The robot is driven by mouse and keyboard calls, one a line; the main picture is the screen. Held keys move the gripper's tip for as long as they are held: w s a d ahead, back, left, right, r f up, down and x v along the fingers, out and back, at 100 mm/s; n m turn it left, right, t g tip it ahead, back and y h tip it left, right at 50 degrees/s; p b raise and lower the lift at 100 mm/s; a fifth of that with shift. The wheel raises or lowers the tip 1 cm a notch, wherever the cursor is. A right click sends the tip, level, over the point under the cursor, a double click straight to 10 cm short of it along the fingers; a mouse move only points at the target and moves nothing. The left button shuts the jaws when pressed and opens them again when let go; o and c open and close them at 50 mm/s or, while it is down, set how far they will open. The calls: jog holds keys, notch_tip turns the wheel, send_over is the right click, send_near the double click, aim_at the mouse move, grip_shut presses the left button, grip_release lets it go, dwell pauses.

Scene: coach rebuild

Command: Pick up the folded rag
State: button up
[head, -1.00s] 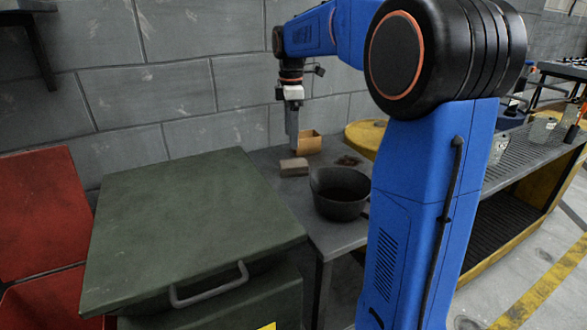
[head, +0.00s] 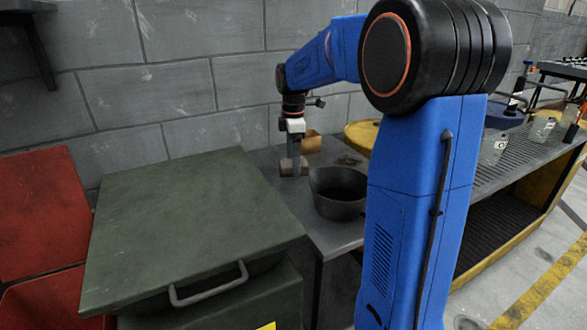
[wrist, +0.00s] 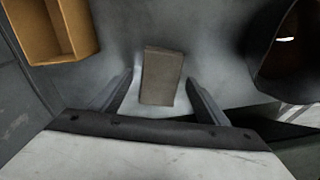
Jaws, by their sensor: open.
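The folded rag (wrist: 161,76) is a small grey-brown block lying flat on the grey table. In the wrist view it shows between and just ahead of the two fingers of my gripper (wrist: 160,88), with a gap on each side. My gripper is open and empty. In the head view my gripper (head: 294,170) points down over the rag (head: 286,169), and its fingers hide part of it. I cannot tell the exact height of the fingertips above the table.
A dark pot (head: 338,192) stands right of the rag; it shows at the wrist view's right edge (wrist: 290,55). An open tan box (wrist: 52,28) stands at the wrist view's upper left. A green lidded chest (head: 190,225) is left of the table, and a block wall (head: 170,95) is behind.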

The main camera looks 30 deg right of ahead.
jog(key=c, duration=1.1)
notch_tip(320, 180, up, 10)
jog(key=shift+o, duration=0.5)
